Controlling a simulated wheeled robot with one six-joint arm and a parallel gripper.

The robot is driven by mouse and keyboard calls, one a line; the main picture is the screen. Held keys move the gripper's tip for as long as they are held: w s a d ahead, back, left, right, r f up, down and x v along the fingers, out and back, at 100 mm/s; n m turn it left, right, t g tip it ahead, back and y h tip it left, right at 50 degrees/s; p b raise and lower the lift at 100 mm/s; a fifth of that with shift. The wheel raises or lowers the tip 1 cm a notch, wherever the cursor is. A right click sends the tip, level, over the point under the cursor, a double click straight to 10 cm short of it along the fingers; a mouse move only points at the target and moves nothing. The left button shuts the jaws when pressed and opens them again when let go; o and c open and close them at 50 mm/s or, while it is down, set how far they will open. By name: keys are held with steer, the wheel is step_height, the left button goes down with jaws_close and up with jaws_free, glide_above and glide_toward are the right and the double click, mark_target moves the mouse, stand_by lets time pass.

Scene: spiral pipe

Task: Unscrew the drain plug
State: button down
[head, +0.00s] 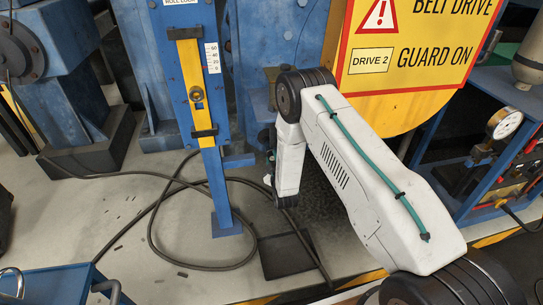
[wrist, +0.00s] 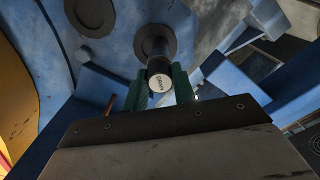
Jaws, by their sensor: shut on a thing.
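The drain plug (wrist: 161,81) shows in the wrist view as a pale round end face with dark lettering that reads DRAIN. A dark cylinder stands behind it and meets a dark round flange (wrist: 152,40) on a blue surface. My gripper (wrist: 161,92) has its green fingers on either side of the plug and is shut on it. The contact faces are partly hidden by the fingers.
A blue post (head: 215,165) with a yellow panel stands left of my arm. A yellow belt drive sign (head: 410,45) is close to the arm on the right. A dark hose (head: 152,225) loops over the floor near a dark plate (head: 287,255).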

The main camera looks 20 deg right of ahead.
steer(key=n, duration=1)
steer(key=shift+n, duration=0.4)
steer(key=n, duration=0.4)
steer(key=shift+n, duration=0.3)
steer(key=n, duration=0.5)
steer(key=c, duration=1.4)
jaws_free()
steer(key=shift+o, duration=0.2)
